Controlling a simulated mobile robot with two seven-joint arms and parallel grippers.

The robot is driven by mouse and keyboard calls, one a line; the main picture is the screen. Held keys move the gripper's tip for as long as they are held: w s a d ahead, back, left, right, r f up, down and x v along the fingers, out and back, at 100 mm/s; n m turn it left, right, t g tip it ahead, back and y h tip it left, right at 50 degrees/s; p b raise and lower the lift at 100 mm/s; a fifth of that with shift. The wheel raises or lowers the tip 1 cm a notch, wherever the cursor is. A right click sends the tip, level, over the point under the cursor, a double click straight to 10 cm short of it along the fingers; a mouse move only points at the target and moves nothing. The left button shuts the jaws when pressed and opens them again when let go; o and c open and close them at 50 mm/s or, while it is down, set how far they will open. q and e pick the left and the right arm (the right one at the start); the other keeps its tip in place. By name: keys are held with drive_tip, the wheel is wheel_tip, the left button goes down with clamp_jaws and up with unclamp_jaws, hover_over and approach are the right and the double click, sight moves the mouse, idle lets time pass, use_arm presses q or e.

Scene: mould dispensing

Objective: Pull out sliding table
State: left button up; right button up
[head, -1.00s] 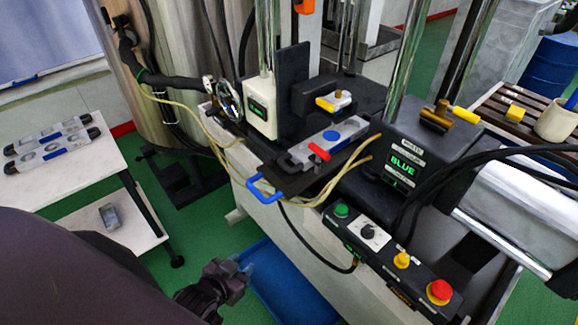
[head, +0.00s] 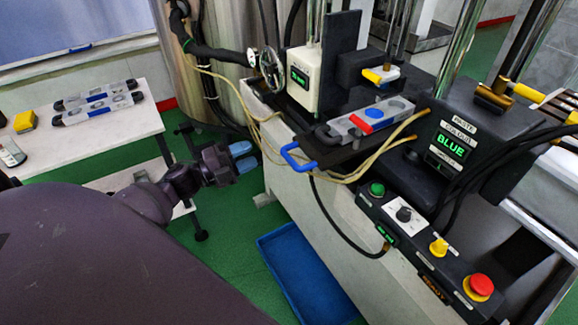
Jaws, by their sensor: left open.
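The sliding table is a dark plate (head: 335,150) on the machine's front. A blue handle (head: 297,157) sticks out from its near left end. A grey metal mould (head: 392,112) with a blue spot and a red clamp (head: 367,121) lies on the plate. My left gripper (head: 243,158) is open and empty, with blue fingertips pointing right. In the picture it is a short way left of the blue handle, apart from it. My right gripper is not in view.
A control panel (head: 425,245) with buttons sits on the machine's front right. Yellowish hoses (head: 375,168) run around the plate. A blue tray (head: 290,270) lies on the green floor below. A white side table (head: 95,140) at left holds two moulds (head: 97,102).

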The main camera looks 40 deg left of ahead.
sight(289, 157)
use_arm(q)
drive_tip(key=s+d+m+g+h, duration=0.3)
drive_tip(key=m+h, duration=0.1)
drive_tip(key=m, duration=0.1)
drive_tip(key=p+x, duration=0.1)
drive_tip(key=x, duration=0.9)
drive_tip(key=shift+w+d+r, duration=0.1)
drive_tip(key=shift+d, duration=0.25)
drive_tip(key=shift+c, duration=0.4)
clamp_jaws()
drive_tip(key=shift+a, duration=0.1)
